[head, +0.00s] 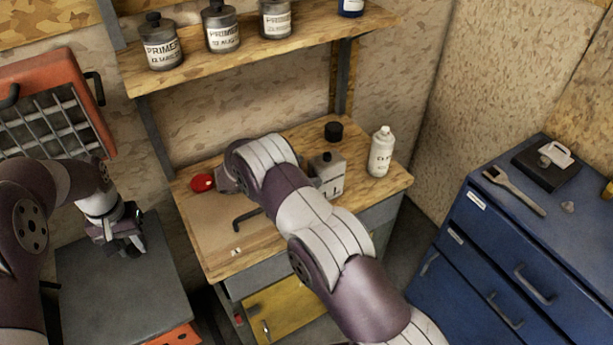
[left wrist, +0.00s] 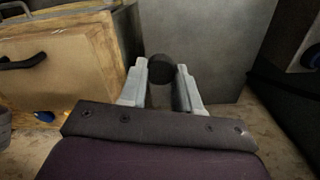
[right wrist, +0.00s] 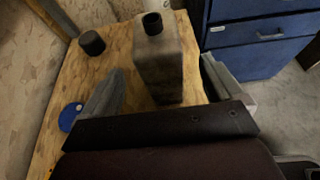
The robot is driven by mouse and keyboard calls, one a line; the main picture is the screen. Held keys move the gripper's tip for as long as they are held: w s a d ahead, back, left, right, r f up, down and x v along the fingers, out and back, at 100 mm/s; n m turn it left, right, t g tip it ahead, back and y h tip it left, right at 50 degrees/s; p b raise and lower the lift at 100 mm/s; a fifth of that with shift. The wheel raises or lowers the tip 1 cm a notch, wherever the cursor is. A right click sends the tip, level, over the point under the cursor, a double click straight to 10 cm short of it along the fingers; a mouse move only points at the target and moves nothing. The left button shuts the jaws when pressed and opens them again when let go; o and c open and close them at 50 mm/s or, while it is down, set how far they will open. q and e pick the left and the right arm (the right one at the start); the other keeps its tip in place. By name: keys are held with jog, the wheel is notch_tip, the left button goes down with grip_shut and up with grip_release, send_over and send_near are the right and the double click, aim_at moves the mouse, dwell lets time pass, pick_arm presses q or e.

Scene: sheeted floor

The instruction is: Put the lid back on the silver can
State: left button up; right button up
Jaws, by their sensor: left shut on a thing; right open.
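The silver can (head: 328,169) stands upright on the wooden bench, partly hidden by my right arm. In the right wrist view the can (right wrist: 160,62) has a bare black neck on top. A black lid (head: 333,131) lies on the bench behind the can; it also shows in the right wrist view (right wrist: 92,42). My right gripper (right wrist: 163,88) is open, with the can upright between the lines of its fingers; contact cannot be told. My left gripper (head: 130,243) is shut on a dark cylindrical thing (left wrist: 160,68), over the grey cabinet, away from the bench.
A white bottle (head: 381,152) stands right of the can. A blue disc (right wrist: 70,117) lies near my right gripper's left finger. A red round thing (head: 202,182) is at the bench's left. A shelf (head: 250,45) with bottles hangs above. Blue drawers (head: 500,255) stand right.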

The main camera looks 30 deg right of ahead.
aim_at(312, 168)
pick_arm(q)
notch_tip(312, 168, up, 3)
jog(key=shift+d+p, duration=0.1)
jog(key=shift+p, duration=1.15)
pick_arm(e)
jog(key=x, duration=0.4)
jog(key=shift+w+d+r, duration=0.1)
jog(key=shift+d, duration=0.45)
grip_shut()
jog(key=shift+w, duration=0.1)
